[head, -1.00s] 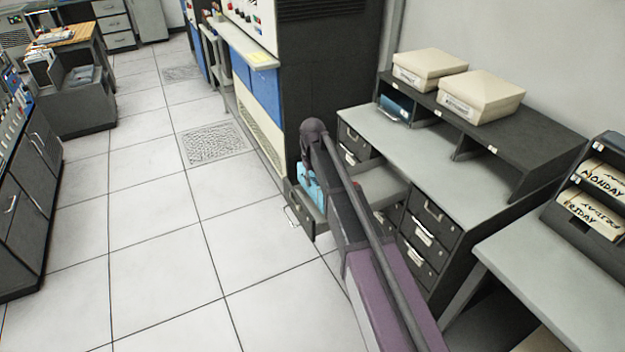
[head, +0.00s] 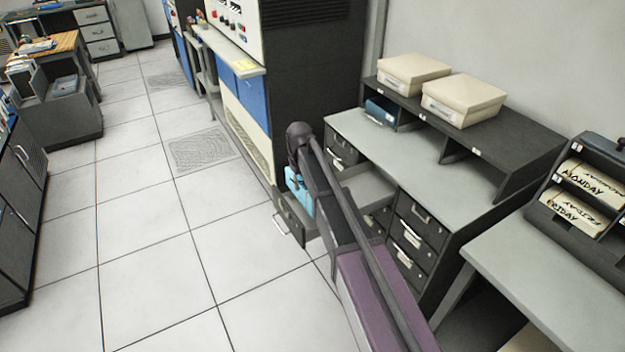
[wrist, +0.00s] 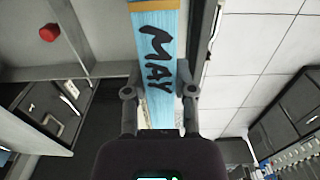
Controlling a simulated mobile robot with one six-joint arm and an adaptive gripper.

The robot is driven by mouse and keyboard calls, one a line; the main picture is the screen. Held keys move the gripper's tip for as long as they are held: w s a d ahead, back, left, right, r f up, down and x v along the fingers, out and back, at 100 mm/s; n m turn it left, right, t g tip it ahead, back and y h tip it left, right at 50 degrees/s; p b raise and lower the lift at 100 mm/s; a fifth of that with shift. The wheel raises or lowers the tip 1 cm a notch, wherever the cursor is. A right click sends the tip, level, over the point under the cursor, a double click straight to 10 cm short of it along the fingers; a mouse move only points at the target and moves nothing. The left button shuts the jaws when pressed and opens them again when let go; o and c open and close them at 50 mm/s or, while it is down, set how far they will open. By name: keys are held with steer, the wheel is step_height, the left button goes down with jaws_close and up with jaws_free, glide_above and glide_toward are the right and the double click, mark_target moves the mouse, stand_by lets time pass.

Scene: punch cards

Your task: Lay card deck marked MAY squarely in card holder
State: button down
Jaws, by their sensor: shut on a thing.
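The card deck marked MAY (wrist: 158,45) is light blue with black lettering and an orange-tan band at one end. My gripper (wrist: 160,91) is shut on it, one finger on each side. In the head view the deck (head: 299,189) shows as a light blue patch below my arm's end, at the open drawer of the grey desk; my fingers are hidden there. I cannot tell whether the deck touches the drawer. Which thing is the card holder is not clear; a dark rack (head: 558,213) at the right holds decks marked MONDAY and FRIDAY.
The grey desk (head: 440,165) has an open drawer (head: 291,222) reaching towards the aisle. Cream boxes (head: 463,100) stand on its dark shelf. A tall dark cabinet (head: 310,70) stands behind. The tiled floor (head: 150,250) at left is clear.

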step_height(320, 180, up, 14)
steer(key=p, duration=1.3)
steer(key=shift+f+p, duration=0.25)
steer(key=shift+p, duration=0.05)
steer(key=shift+d, duration=0.1)
